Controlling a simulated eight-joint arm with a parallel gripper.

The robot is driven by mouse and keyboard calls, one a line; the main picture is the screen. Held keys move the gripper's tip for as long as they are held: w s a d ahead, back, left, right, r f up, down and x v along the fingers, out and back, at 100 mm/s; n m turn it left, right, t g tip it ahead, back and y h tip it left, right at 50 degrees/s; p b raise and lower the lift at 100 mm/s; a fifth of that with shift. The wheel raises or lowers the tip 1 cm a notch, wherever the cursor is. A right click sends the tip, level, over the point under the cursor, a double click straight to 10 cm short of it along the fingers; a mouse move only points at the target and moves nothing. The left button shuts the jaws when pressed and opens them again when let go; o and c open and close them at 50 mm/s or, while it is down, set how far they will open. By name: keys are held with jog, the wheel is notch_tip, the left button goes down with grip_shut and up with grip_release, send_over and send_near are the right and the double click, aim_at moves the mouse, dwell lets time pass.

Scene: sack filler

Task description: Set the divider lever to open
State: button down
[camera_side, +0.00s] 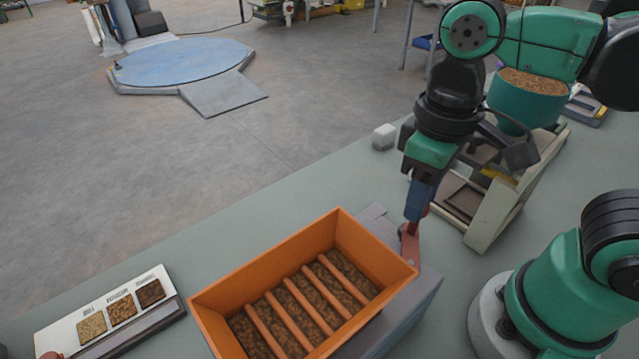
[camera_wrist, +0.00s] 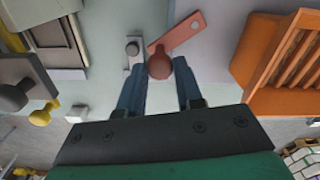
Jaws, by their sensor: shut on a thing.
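The divider lever is a flat red bar with a round knob, on the grey housing beside the orange bin; in the side view (camera_side: 410,246) the bar shows just below my fingertips. In the wrist view the lever's knob (camera_wrist: 159,64) sits between my two blue fingers, and its bar slants up and right to an end with a small hole. My gripper (camera_side: 414,216) points down from above and is shut on the knob; it also shows in the wrist view (camera_wrist: 161,82). The fingers hide part of the knob in the side view.
The orange slatted bin (camera_side: 345,222), holding brown granules, stands close left of my gripper. A cream stand (camera_side: 495,215) and a teal bucket of grain (camera_side: 515,108) are behind right. A small white block (camera_side: 384,137) and a sample board (camera_side: 100,310) lie on the bench.

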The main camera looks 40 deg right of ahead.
jog(key=shift+s+d+m, duration=0.15)
jog(key=shift+s+m, duration=0.1)
jog(key=shift+m, duration=0.45)
jog(key=c, duration=0.6)
grip_release()
jog(key=shift+r, duration=2.85)
jog(key=w+d+f+t, duration=0.2)
jog(key=w, duration=0.1)
jog(key=w+d+f+t, duration=0.1)
jog(key=w+f+t, duration=0.1)
jog(key=w, duration=0.1)
jog(key=w+d+f+m+t, duration=0.1)
jog(key=w+d+f+t, duration=0.1)
jog(key=w+t, duration=0.1)
jog(key=shift+w+d+f, duration=0.2)
jog(key=shift+d+f, duration=0.05)
jog(key=shift+d, duration=0.1)
